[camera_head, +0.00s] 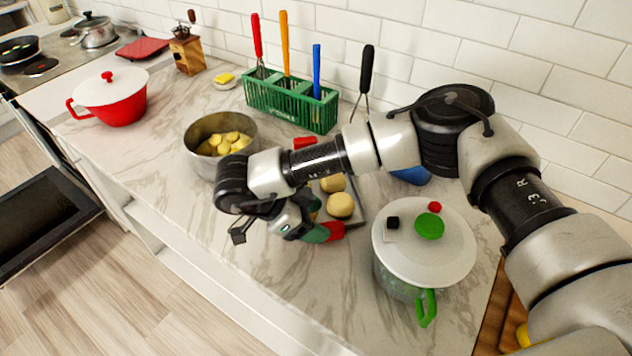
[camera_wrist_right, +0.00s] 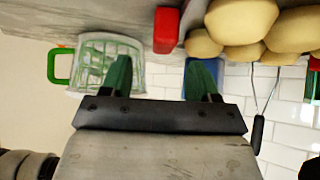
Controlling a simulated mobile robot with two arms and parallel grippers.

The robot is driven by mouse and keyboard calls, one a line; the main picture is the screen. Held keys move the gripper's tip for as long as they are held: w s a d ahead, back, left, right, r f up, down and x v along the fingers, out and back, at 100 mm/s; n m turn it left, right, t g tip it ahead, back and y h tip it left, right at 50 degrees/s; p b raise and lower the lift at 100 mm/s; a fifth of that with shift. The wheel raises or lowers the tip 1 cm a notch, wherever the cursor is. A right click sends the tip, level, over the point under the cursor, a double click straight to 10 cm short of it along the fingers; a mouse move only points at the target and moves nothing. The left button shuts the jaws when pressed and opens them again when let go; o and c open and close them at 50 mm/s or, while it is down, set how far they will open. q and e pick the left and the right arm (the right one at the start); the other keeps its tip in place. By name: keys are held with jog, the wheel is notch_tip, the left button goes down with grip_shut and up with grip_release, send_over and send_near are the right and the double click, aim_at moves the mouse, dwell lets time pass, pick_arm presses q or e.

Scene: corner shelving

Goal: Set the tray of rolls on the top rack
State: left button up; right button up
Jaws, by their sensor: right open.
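The tray (camera_head: 357,213) of rolls (camera_head: 340,205) lies on the marble counter, partly hidden behind my right arm. It has a red handle (camera_head: 333,231) at its near end and another red piece at its far end. My right gripper (camera_head: 305,230) is open at the near handle, its green-tipped fingers pointing toward it. In the right wrist view the red handle (camera_wrist_right: 166,28) lies just beyond and between the two fingertips (camera_wrist_right: 160,62), with rolls (camera_wrist_right: 240,22) to its right. No grip on the handle shows. My left gripper is not in view. No rack is clearly visible.
A white-lidded pot with green handles (camera_head: 425,255) stands close right of the tray. A pot of potatoes (camera_head: 220,140) stands left, a green utensil basket (camera_head: 290,104) behind. A dark open oven door (camera_head: 50,230) is at the left, a red pot (camera_head: 115,100) above it.

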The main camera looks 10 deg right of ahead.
aim_at(327, 225)
jog(key=shift+w+d+f, duration=0.1)
jog(key=shift+d+f, duration=0.1)
jog(key=shift+f, duration=0.15)
jog(key=p+x, duration=0.1)
jog(key=x, duration=0.3)
jog(key=shift+w+f, duration=0.15)
jog(key=shift+f, duration=0.05)
jog(key=shift+d+f, duration=0.1)
jog(key=shift+f, duration=0.1)
jog(key=shift+c, duration=0.7)
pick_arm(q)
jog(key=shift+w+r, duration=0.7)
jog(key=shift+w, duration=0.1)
pick_arm(e)
jog(key=shift+r, duration=0.1)
grip_shut()
